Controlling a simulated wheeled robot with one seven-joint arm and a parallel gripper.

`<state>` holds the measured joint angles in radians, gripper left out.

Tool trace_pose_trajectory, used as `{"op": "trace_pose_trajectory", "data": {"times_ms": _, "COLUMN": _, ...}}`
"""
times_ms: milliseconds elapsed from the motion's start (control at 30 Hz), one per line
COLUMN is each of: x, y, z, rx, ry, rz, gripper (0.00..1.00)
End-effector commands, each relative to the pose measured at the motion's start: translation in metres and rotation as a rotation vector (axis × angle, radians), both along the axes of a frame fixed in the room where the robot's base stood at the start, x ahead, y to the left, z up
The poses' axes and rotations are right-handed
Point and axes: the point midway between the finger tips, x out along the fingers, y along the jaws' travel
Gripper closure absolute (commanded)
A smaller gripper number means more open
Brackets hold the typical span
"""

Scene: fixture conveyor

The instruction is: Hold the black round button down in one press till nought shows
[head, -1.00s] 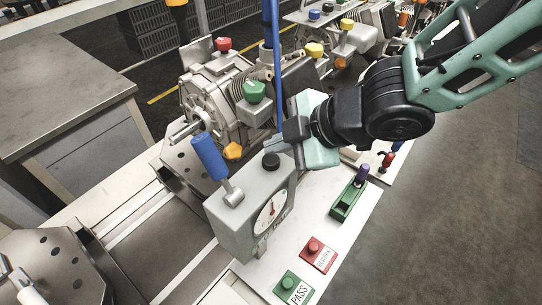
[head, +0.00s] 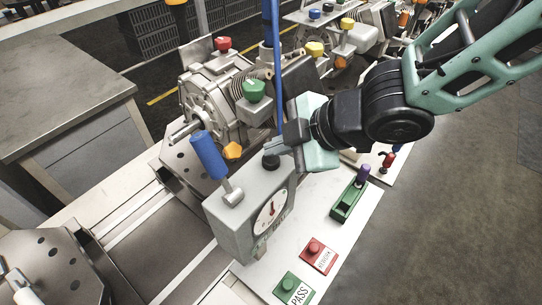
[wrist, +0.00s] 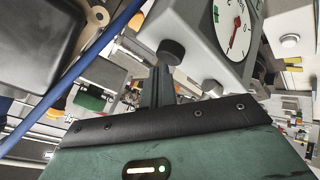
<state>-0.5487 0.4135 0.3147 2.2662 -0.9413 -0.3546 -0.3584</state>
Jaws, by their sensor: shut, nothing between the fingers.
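The black round button (head: 271,162) sits on top of a grey gauge box (head: 240,208). A white dial (head: 272,213) with a red needle is on the box's front; the figure it points to is too small to read. My gripper (head: 272,149) is shut and empty, its fingertips just above the button, partly overlapping it in the head view. In the wrist view the button (wrist: 171,51) is at the fingertips (wrist: 162,72). I cannot tell whether they touch. The dial (wrist: 236,28) is partly cut off there.
A blue-handled lever (head: 208,155) stands on the box's left side. A blue hose (head: 277,70) hangs behind my fingers. An engine-like assembly (head: 215,90) is behind. Red (head: 314,247) and green (head: 290,286) push buttons and a green block (head: 347,203) lie on the white table to the right.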

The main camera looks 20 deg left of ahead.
Motion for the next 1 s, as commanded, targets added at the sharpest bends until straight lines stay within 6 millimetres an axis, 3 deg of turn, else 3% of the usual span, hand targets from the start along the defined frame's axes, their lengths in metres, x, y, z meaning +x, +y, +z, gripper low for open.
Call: {"op": "trace_pose_trajectory", "data": {"times_ms": 1000, "x": 0.0, "y": -0.0002, "z": -0.0092, "rx": 0.0, "ry": 0.001, "rz": -0.001, "gripper": 1.0}}
